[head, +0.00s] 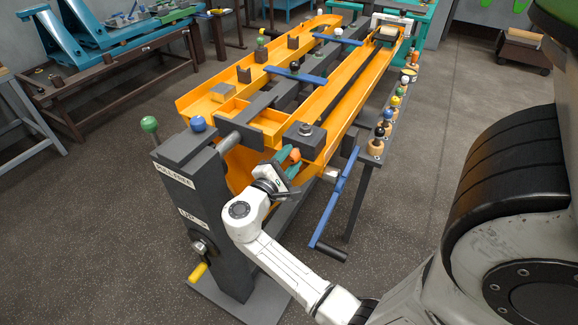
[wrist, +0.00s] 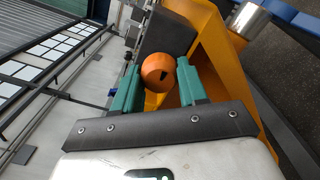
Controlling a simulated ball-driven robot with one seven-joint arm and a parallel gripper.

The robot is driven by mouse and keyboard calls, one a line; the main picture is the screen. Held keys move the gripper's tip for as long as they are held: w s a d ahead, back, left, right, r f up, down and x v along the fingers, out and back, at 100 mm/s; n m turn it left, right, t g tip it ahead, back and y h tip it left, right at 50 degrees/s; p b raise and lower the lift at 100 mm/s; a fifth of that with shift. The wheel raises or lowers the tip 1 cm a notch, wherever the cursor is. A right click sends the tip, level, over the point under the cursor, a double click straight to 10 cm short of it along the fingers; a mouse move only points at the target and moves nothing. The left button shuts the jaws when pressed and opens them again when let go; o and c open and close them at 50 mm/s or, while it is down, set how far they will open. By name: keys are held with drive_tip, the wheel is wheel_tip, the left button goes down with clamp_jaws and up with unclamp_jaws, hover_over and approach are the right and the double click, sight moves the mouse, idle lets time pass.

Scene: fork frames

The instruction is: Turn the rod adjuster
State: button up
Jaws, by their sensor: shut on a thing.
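I take this knob to be the rod adjuster. In the head view the orange knob (head: 293,155) shows just past my gripper (head: 288,167), at the near end of the yellow-orange trough machine. My gripper is shut on the knob from its two sides. The shaft behind the knob is hidden.
A grey post (head: 205,225) with green and blue balls stands left of my gripper. A blue crank (head: 335,205) with a black handle is close on the right. A dark block (head: 305,142) sits just above. Open floor (head: 440,110) lies to the right.

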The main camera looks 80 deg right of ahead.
drive_tip(key=m+b, duration=0.1)
drive_tip(key=m, duration=0.1)
drive_tip(key=m+b, duration=0.1)
drive_tip(key=b, duration=0.1)
drive_tip(key=m+b, duration=0.2)
drive_tip(key=shift+f+m, duration=0.3)
drive_tip(key=shift+f, duration=0.05)
drive_tip(key=m+b, duration=0.4)
drive_tip(key=b, duration=0.1)
drive_tip(key=m+b, duration=0.5)
drive_tip(key=b, duration=0.1)
drive_tip(key=shift+m, duration=0.3)
drive_tip(key=m+b, duration=0.2)
drive_tip(key=b, duration=0.1)
drive_tip(key=shift+r+m, duration=0.2)
drive_tip(key=shift+m, duration=0.2)
drive_tip(key=o, duration=1.1)
drive_tip(key=shift+r, duration=0.15)
drive_tip(key=shift+c, duration=0.2)
drive_tip(key=shift+a, duration=0.1)
drive_tip(key=p+v, duration=0.1)
drive_tip(key=v, duration=0.9)
drive_tip(key=shift+w+a, duration=0.2)
drive_tip(key=shift+a, duration=0.1)
